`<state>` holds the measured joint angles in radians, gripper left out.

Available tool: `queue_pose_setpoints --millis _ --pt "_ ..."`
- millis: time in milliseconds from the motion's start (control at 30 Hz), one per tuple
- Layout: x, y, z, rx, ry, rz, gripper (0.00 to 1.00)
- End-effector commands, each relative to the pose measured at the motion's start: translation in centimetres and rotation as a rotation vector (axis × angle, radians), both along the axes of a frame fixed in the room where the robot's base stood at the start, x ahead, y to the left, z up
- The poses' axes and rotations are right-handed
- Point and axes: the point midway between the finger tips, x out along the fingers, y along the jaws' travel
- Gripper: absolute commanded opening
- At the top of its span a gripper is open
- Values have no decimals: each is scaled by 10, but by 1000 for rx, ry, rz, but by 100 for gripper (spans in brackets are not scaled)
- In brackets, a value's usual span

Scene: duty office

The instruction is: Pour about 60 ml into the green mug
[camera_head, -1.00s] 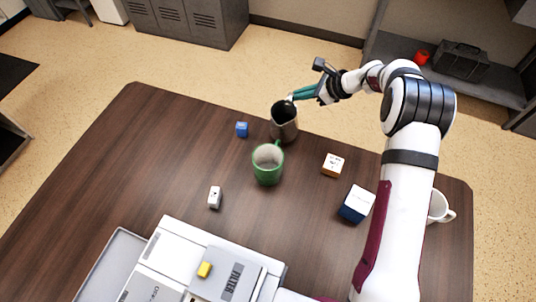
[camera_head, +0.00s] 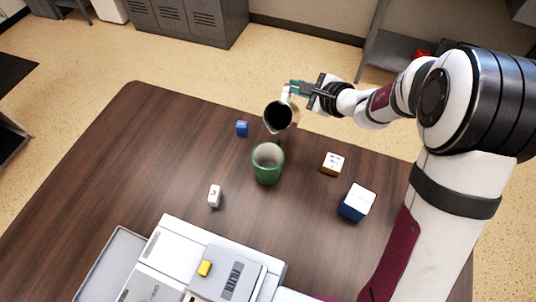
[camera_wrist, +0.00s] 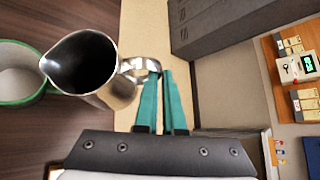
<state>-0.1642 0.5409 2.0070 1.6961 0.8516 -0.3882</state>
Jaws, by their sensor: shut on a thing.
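The green mug (camera_head: 268,164) stands upright on the table, its pale inside visible and looking empty of dark liquid; part of it shows at the left edge of the wrist view (camera_wrist: 22,98). A metal pitcher (camera_head: 279,117) with a dark inside is held just behind the mug, tilted with its opening toward the camera. In the wrist view the pitcher (camera_wrist: 108,93) has its spout pointing toward the mug's rim. My gripper (camera_head: 291,88) is shut on the pitcher's handle with its teal fingers (camera_wrist: 161,75). No stream of liquid shows. The pitcher's contents cannot be made out.
A grey-white machine (camera_head: 195,265) fills the table's front. The left of the table is clear.

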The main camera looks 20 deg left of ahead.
Motion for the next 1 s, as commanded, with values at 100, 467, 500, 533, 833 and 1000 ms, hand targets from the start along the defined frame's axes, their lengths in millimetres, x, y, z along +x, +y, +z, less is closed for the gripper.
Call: queue_pose_setpoints --millis 100,467,500,533,833,1000 --pt "-9 0 0 4 -80 -6 0" --pt "-26 -1 6 29 -321 -27 0" --pt "-27 0 7 35 -328 -26 0" --pt "-27 0 7 34 -335 -26 0" --pt "-32 0 11 46 -373 -25 0" --pt "-34 -1 13 49 -401 -22 0"
